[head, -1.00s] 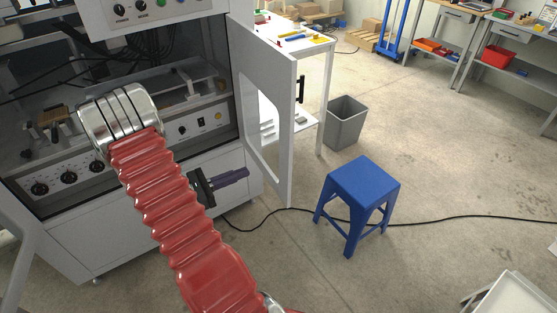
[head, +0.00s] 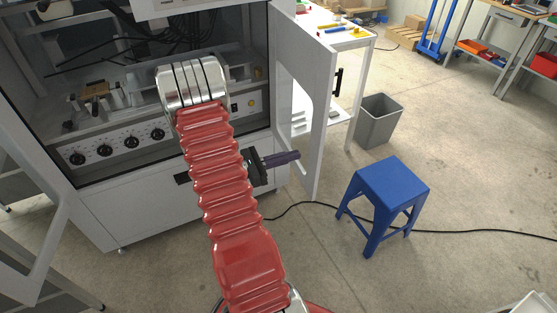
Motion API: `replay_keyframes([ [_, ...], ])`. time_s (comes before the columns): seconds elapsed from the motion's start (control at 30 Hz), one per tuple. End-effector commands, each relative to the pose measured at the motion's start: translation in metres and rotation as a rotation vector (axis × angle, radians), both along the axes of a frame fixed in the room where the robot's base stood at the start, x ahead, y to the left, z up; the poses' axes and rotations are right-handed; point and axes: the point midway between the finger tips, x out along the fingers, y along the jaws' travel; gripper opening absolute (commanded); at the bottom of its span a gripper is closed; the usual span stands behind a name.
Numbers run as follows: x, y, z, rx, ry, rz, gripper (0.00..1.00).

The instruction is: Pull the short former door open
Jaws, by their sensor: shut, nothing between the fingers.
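The former is a large white cabinet (head: 150,208) with its front open. A white door (head: 324,125) with a window cut-out stands swung open at its right side, with a black handle (head: 337,82) on its outer face. Another white door panel (head: 42,255) stands open at the lower left. My gripper (head: 298,154) has a dark body and purple fingers, partly hidden behind my red arm. It is shut and empty, pointing right. Its tips overlap the inner side of the right door; I cannot tell whether they touch it.
A blue stool (head: 389,190) stands right of the door, with a grey bin (head: 379,122) behind it. A white table (head: 340,38) stands behind the door. A black cable (head: 460,232) runs across the floor. Open floor lies to the right.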

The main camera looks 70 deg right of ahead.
Motion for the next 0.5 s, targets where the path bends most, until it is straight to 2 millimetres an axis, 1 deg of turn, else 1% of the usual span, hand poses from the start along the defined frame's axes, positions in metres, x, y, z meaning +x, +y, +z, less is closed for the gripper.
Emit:
replay_keyframes([
  [0.03, -0.006, -0.005, 0.000, 0.000, 0.000, -0.002, 0.00],
  [0.3, -0.033, -0.030, 0.000, 0.000, 0.000, -0.003, 0.00],
  [0.5, -0.045, -0.043, 0.000, 0.000, 0.000, -0.001, 0.00],
])
